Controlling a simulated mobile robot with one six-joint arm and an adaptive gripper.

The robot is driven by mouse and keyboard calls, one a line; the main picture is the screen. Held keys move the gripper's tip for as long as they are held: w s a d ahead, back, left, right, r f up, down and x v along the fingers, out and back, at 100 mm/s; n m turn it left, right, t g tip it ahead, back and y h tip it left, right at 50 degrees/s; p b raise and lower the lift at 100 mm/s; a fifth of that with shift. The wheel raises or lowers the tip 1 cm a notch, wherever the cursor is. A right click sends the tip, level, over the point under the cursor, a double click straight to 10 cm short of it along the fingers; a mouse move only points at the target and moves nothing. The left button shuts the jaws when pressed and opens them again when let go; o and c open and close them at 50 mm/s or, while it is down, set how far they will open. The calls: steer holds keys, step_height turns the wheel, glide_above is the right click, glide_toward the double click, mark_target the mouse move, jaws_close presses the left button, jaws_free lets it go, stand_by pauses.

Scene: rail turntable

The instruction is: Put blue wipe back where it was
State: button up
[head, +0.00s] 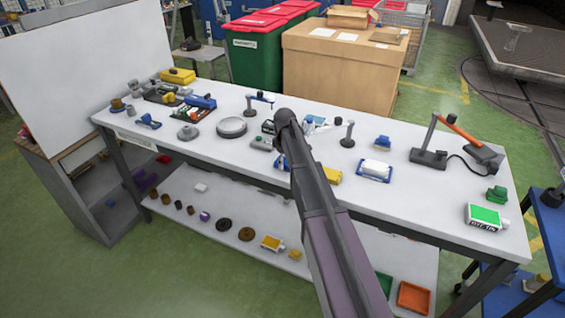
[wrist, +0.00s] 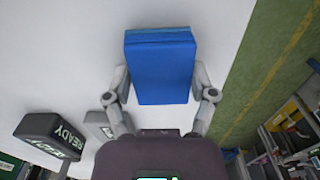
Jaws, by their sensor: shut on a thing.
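The blue wipe (wrist: 160,68) is a thick blue rectangular block with a lighter blue far edge in the wrist view. My gripper (wrist: 160,82) is shut on it, one finger against each long side. White tabletop lies beneath the wipe; I cannot tell whether they touch. In the head view my arm hides most of the gripper; a bit of blue (head: 281,162) shows beside the arm, and I cannot tell whether it is the wipe.
The long white table (head: 420,200) holds several small items. A dark READY box (wrist: 50,136) and a grey block (wrist: 103,124) lie near the gripper. The table's edge is close on the right in the wrist view.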

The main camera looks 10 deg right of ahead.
mark_target(285, 161)
steer(key=shift+f, duration=0.15)
steer(key=o, duration=0.9)
steer(key=shift+r, duration=0.25)
step_height(285, 161, up, 12)
steer(key=p, duration=1.2)
steer(key=shift+s, duration=0.1)
steer(key=s+m, duration=0.3)
steer(key=s, duration=0.6)
steer(key=s+m, duration=0.4)
steer(key=s, duration=0.6)
steer(key=s+m, duration=0.3)
steer(key=s, duration=0.7)
steer(key=shift+a+m, duration=0.3)
steer(key=shift+m, duration=0.1)
